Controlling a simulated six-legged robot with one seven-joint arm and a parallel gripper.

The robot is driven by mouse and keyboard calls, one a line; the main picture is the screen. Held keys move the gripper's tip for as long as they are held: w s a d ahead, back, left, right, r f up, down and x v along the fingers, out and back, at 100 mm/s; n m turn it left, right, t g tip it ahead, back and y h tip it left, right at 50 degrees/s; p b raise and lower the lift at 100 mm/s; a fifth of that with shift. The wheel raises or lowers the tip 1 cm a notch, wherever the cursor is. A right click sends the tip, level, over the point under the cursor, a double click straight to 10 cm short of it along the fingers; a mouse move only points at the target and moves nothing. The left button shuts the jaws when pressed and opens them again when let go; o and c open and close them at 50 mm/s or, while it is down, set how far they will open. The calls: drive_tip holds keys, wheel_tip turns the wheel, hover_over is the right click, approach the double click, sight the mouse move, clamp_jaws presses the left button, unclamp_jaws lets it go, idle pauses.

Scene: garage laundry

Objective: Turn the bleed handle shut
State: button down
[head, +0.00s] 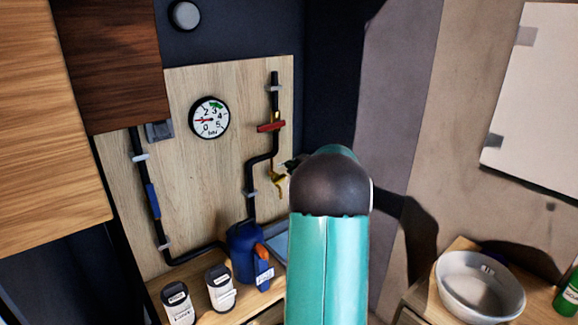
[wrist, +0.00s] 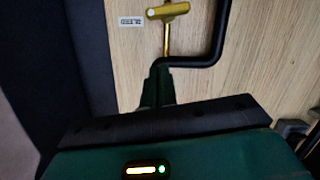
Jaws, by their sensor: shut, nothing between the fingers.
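The bleed handle is a small yellow T-shaped handle (head: 278,183) on a thin yellow stem, low on the right side of the wooden board. In the wrist view the yellow handle (wrist: 168,10) is at the top edge, beside a small label (wrist: 131,22) too small to read surely. My gripper (head: 292,163) is just right of the handle and slightly higher in the head view, partly hidden by my arm. In the wrist view my gripper (wrist: 157,88) is shut and empty, near the bend of the black pipe (wrist: 200,60), apart from the handle.
A red lever (head: 270,126) sits on the pipe above. A round gauge (head: 209,118) has its red needle near 1. A blue jug (head: 248,252) and two labelled jars (head: 220,288) (head: 177,303) stand below. A white basin (head: 480,287) stands at right.

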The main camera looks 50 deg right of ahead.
sight(276, 174)
drive_tip(key=v, duration=0.5)
drive_tip(key=c, duration=2.1)
unclamp_jaws()
drive_tip(key=shift+s+d, duration=0.1)
drive_tip(key=shift+s, duration=0.1)
drive_tip(key=o, duration=0.3)
drive_tip(key=shift+s+f, duration=0.2)
drive_tip(key=shift+s, duration=0.05)
drive_tip(key=o, duration=1.2)
wheel_tip(276, 174, down, 7)
drive_tip(key=t, duration=0.2)
drive_tip(key=shift+a, duration=0.3)
drive_tip(key=shift+t, duration=0.5)
drive_tip(key=x, duration=0.9)
drive_tip(key=f+x, duration=0.1)
drive_tip(key=x, duration=0.3)
drive_tip(key=shift+w+a+f, duration=0.1)
drive_tip(key=shift+w, duration=0.2)
